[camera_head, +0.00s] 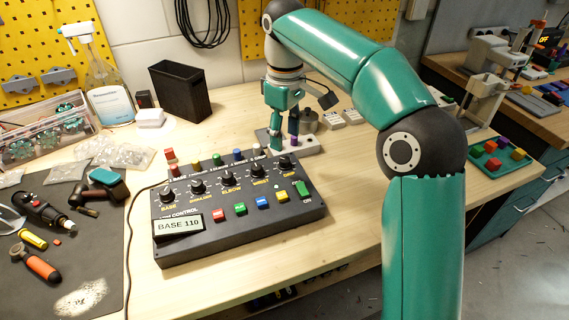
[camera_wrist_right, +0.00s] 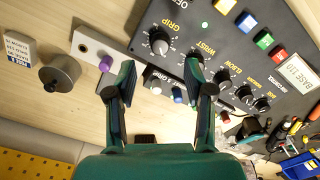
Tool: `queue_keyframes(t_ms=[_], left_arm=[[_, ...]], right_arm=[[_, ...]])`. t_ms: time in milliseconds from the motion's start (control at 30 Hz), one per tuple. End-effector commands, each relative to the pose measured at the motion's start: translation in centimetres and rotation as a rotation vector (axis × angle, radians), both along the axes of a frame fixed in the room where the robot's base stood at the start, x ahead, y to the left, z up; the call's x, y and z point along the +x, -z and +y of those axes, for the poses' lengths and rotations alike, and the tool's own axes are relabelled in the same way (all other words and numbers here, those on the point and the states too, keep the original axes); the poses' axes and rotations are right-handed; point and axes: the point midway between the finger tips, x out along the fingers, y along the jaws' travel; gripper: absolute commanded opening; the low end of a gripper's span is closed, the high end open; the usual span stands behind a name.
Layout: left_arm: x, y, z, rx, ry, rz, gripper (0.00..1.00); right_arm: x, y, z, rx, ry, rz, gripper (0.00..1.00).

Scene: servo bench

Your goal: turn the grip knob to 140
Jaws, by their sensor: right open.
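The grip knob (camera_head: 285,162) is a black round knob with a pale pointer, the rightmost of the knob row on the dark control box (camera_head: 240,241). The box's display (camera_head: 178,226) reads "BASE 110". In the right wrist view the grip knob (camera_wrist_right: 160,42) lies beyond the fingertips, roughly in line with the gap between them. My right gripper (camera_head: 284,140) points down just behind the box's right back corner; its fingers (camera_wrist_right: 160,80) are open and apart from the knob, with nothing held. My left gripper is in neither view.
Coloured buttons (camera_head: 240,208) line the box's front, and small coloured caps (camera_head: 216,159) stand along its back. A pale plate with a purple knob (camera_wrist_right: 106,63) and a grey cylinder (camera_wrist_right: 62,74) sit close behind the box. Tools lie on a dark mat (camera_head: 105,240) at left.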

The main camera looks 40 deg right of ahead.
Motion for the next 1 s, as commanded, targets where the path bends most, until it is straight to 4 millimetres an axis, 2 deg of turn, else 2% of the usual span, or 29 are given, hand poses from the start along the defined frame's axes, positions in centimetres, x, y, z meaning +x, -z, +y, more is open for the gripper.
queue_keyframes(t_ms=[33, 100, 300, 500, 767, 1000], left_arm=[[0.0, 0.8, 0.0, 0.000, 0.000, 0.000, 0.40], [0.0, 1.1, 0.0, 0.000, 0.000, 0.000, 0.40], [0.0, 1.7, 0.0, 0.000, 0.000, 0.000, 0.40], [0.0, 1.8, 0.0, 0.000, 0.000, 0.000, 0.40], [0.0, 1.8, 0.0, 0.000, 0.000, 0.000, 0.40], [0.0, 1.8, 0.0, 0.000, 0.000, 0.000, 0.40]], right_arm=[[-0.1, 1.5, 0.0, 0.000, 0.000, 0.003, 0.53], [-0.1, 2.8, 0.0, 0.001, 0.000, 0.004, 0.53], [-0.1, 5.5, 0.0, 0.001, 0.000, 0.001, 0.53], [-0.1, 6.5, 0.0, 0.001, 0.001, 0.000, 0.53], [-0.1, 6.6, 0.0, 0.000, 0.001, -0.001, 0.53], [-0.1, 6.6, -0.1, 0.000, 0.001, -0.001, 0.14]])
